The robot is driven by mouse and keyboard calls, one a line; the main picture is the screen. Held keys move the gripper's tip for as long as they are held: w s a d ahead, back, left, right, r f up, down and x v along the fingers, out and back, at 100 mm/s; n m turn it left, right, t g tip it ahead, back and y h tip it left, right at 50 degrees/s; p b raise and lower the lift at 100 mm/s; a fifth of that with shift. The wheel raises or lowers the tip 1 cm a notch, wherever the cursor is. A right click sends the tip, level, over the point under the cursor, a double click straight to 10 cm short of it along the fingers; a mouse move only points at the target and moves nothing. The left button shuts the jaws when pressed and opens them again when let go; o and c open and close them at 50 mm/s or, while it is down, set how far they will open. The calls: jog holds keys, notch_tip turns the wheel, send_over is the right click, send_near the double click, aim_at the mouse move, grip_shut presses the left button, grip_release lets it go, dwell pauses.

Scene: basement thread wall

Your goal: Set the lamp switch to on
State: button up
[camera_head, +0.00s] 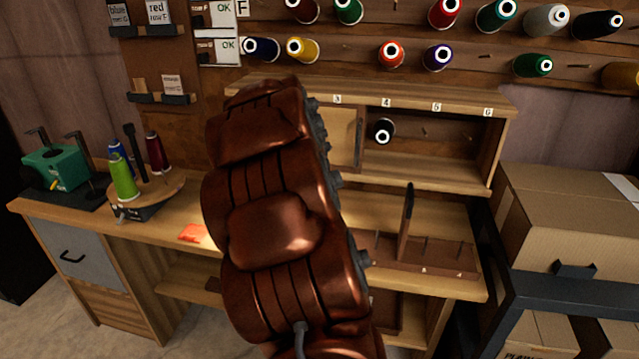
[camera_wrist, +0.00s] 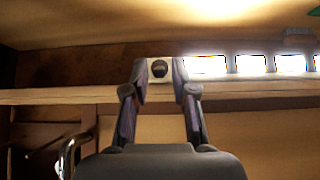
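In the wrist view my gripper (camera_wrist: 160,78) is open, its two fingers apart and nothing held between them. A small pale plate with a dark round knob (camera_wrist: 160,68), which looks like the lamp switch, shows between the fingertips. I cannot tell whether the fingers touch it or which way it is set. No lamp body can be made out; a bright glow lights the surface above, at the top of the wrist view. In the head view my brown arm hides the gripper and the switch.
Bright white labels (camera_wrist: 250,64) run right of the plate along a wooden rail. A curved metal handle (camera_wrist: 72,150) is at lower left. The head view shows the workbench (camera_head: 110,215), thread spools on the wall, a spool stand (camera_head: 150,190) and cardboard boxes (camera_head: 570,220) at right.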

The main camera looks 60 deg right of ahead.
jog(key=shift+o, duration=0.6)
jog(key=v, duration=1.2)
jog(key=shift+a+f, duration=0.1)
jog(key=shift+a, duration=0.05)
